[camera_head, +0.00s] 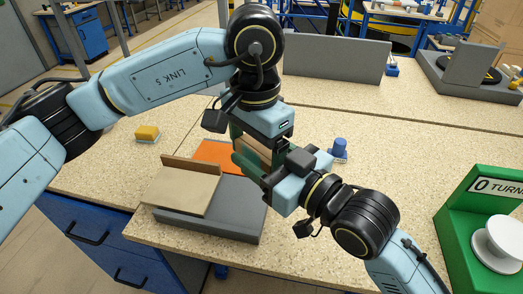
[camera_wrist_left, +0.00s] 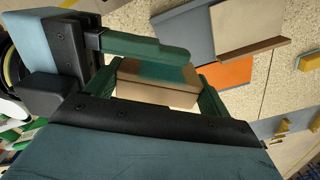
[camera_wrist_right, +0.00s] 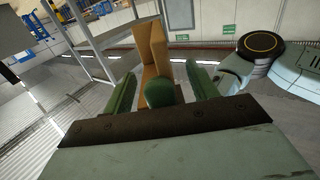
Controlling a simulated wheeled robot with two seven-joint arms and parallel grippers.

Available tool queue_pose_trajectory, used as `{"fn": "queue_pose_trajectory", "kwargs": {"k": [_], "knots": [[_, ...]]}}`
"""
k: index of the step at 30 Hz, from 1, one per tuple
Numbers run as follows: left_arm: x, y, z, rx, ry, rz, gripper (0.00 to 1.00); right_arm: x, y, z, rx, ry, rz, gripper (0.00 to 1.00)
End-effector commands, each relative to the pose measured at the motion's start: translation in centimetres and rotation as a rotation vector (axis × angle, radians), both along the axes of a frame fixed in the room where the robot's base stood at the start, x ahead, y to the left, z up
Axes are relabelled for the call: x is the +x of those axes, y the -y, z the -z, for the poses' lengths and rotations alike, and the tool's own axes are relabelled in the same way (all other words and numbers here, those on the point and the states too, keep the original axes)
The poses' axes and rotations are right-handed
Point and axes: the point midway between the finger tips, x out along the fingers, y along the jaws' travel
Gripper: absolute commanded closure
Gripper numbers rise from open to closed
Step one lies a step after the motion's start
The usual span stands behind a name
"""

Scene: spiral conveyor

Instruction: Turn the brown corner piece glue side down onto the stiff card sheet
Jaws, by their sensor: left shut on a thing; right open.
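The brown corner piece (camera_head: 256,148) is held in the air above the bench, partly hidden by green fingers. My left gripper (camera_head: 258,156) points down and is shut on it. In the left wrist view the corner piece (camera_wrist_left: 150,92) shows a greenish patch on one face. My right gripper (camera_head: 247,150) comes from the right; its open fingers stand on either side of the brown piece (camera_wrist_right: 153,50) in the right wrist view. I cannot tell if they touch it. A flat tan sheet (camera_head: 180,190), seemingly the stiff card, lies below left on a grey slab (camera_head: 215,222).
A brown strip stands along the tan sheet's far edge. An orange sheet (camera_head: 215,154) lies behind it. A yellow block (camera_head: 147,132) is at the left, a blue object (camera_head: 339,148) at the right. A green stand (camera_head: 485,230) is at the right. The far bench is mostly clear.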

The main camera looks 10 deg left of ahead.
Motion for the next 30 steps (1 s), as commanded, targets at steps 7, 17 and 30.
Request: {"fn": "queue_pose_trajectory", "kwargs": {"k": [7,17,30], "knots": [[-0.01,0.01,-0.01,0.0,0.0,0.0,0.6,0.05,-0.09,-0.01,-0.001,0.001,0.0,0.42],[0.02,0.02,-0.02,-0.001,0.001,0.0,0.6,0.0,-0.1,-0.01,0.0,0.0,-0.002,0.82],[-0.09,0.13,-0.08,-0.002,0.0,0.005,0.0,0.04,-0.09,-0.01,0.0,0.0,-0.001,0.94]]}}
